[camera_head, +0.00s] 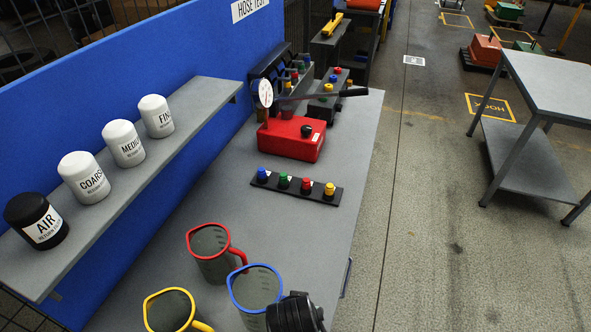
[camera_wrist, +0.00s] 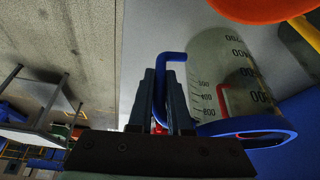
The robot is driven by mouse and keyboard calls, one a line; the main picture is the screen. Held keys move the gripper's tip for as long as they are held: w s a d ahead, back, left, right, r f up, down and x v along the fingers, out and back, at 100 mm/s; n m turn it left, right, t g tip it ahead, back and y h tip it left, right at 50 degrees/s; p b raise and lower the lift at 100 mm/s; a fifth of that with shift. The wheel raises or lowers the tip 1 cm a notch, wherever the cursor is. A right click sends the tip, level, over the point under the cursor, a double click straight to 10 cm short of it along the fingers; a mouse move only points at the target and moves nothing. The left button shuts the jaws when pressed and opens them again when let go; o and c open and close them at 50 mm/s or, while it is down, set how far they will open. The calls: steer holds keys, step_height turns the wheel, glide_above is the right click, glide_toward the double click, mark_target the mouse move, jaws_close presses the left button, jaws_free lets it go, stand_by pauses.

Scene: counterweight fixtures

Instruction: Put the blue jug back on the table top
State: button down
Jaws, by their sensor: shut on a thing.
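The blue jug (camera_head: 247,302), a clear measuring jug with a blue rim and handle, is at the bottom centre of the head view. My gripper (camera_head: 295,313) is at its right side, by the handle. In the wrist view, my gripper (camera_wrist: 161,88) is shut on the blue handle, with a finger on each side. The jug's marked body (camera_wrist: 208,65) appears inverted there, blue rim low in the picture. The grey table top (camera_head: 335,205) lies below the jug. Its base is hidden in the head view, so I cannot tell whether it touches the table.
A red-rimmed jug (camera_head: 213,266) stands behind, slightly left; a yellow-rimmed jug (camera_head: 168,315) is at front left. Beyond are a strip of coloured knobs (camera_head: 298,187) and a red pump (camera_head: 290,140) with a gauge. A shelf (camera_head: 130,180) holds several canisters. The table's right side is clear.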

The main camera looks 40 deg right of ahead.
steer(key=shift+s+f, duration=0.15)
steer(key=shift+f, duration=2.35)
steer(key=c, duration=0.8)
jaws_free()
steer(key=shift+c, duration=0.2)
steer(key=shift+r, duration=0.2)
steer(key=v, duration=1.1)
steer(key=shift+a+r, duration=0.2)
steer(key=shift+r, duration=0.1)
